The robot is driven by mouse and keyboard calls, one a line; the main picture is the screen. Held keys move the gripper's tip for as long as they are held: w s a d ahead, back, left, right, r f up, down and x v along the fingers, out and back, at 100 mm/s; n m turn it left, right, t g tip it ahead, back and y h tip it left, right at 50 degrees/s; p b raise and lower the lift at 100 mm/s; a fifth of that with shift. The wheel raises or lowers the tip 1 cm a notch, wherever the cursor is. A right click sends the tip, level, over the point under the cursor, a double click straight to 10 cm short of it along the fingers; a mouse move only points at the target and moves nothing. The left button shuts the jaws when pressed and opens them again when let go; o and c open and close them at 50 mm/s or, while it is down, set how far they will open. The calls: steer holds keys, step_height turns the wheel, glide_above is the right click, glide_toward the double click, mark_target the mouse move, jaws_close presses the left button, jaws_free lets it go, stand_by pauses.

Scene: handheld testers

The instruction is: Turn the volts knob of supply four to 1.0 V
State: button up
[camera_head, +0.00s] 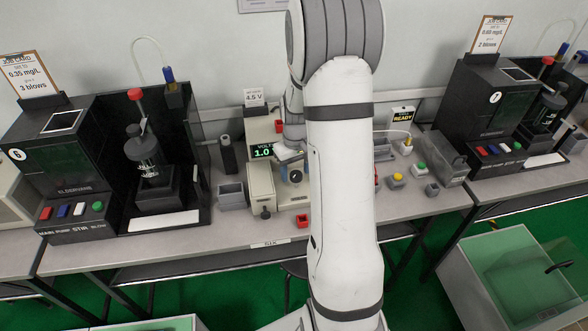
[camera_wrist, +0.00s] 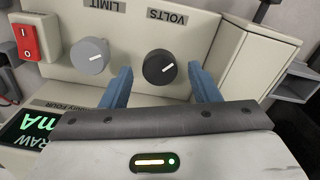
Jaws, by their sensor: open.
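The supply (camera_head: 257,132) is a beige bench unit, partly hidden behind my arm. Its green display (camera_head: 262,151) reads 1.0 under a partly covered volts heading. My gripper (camera_wrist: 162,84) is open, with one blue finger on each side of this knob and visible gaps between. It also shows in the head view (camera_head: 291,172) in front of the panel. The grey limit knob (camera_wrist: 90,55) sits left of the left finger.
A red rocker switch (camera_wrist: 25,40) is left of the limit knob. A beige box (camera_head: 262,188) stands close in front of the supply. A grey bin (camera_head: 231,196) is to its left. Black testers stand at left (camera_head: 60,150) and right (camera_head: 490,110).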

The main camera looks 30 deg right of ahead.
mark_target(294, 174)
steer(key=shift+r, duration=3.9)
steer(key=shift+a, duration=0.1)
steer(key=shift+s+a+r, duration=0.15)
steer(key=shift+a+r, duration=0.05)
steer(key=shift+r, duration=0.1)
steer(key=s+a+r+t, duration=0.1)
steer(key=s+a+r, duration=0.3)
steer(key=s+a, duration=0.3)
steer(key=s+a+r+t, duration=0.1)
steer(key=s+a+r, duration=0.4)
steer(key=s, duration=0.7)
steer(key=shift+a+r+t, duration=0.15)
steer(key=shift+a+t, duration=0.15)
steer(key=shift+a, duration=0.8)
steer(key=shift+s+a, duration=0.1)
steer(key=shift+s, duration=0.25)
steer(key=shift+c, duration=0.3)
